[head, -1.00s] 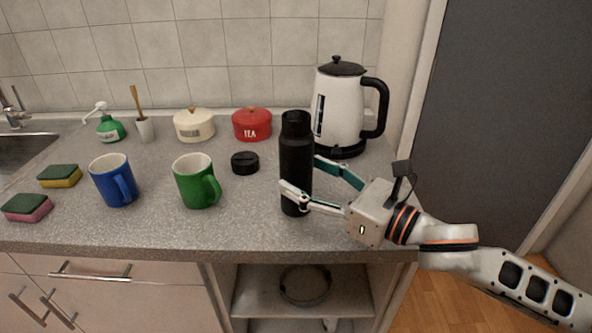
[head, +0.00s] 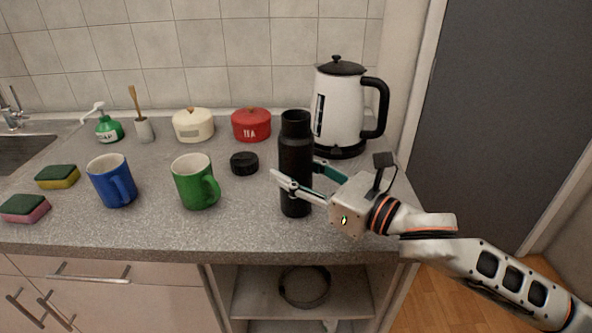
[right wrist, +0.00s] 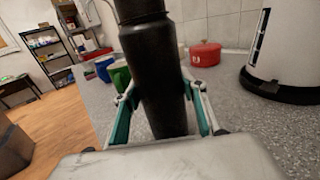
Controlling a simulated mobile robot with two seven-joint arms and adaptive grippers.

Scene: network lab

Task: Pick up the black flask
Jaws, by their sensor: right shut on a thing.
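The black flask (head: 295,150) stands upright near the front right of the grey counter, its top open. It also fills the middle of the right wrist view (right wrist: 152,75). My right gripper (head: 299,180) comes from the right and is shut on the flask's middle, one finger in front and the other behind. In the right wrist view its teal-lined fingers (right wrist: 160,112) lie on both sides of the flask. I cannot tell if the flask's base is off the counter. My left gripper is not in view.
A white kettle (head: 340,108) stands behind the flask, close to the right arm. A black lid (head: 244,163), a green mug (head: 193,182) and a blue mug (head: 112,181) are to the left. A red tin (head: 251,125) stands at the back. The counter's front edge is near.

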